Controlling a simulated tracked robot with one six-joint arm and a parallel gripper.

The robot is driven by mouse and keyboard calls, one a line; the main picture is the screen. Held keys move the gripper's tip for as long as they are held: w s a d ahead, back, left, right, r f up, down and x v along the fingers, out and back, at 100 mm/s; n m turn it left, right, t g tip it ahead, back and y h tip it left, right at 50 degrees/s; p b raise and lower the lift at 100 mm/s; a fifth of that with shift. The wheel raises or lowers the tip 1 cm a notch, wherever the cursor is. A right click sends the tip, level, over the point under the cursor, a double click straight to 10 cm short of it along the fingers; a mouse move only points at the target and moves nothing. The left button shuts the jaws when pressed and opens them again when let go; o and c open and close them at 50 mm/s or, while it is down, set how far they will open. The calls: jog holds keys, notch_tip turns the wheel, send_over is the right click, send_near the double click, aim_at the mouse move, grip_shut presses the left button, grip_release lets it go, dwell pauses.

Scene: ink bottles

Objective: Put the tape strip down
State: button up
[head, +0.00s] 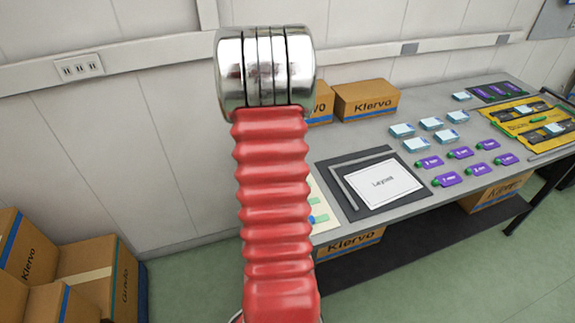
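My gripper is not in view; only my red ribbed arm and its chrome joint show, rising through the middle of the picture. I cannot make out a tape strip held anywhere. A cream sheet (326,226) with small green and blue strips (319,218) lies at the table's near left part, partly hidden behind my arm. Whether one of these is the tape strip I cannot tell.
Cardboard boxes (367,99) stand at the back; others (97,274) stand on the floor at left.

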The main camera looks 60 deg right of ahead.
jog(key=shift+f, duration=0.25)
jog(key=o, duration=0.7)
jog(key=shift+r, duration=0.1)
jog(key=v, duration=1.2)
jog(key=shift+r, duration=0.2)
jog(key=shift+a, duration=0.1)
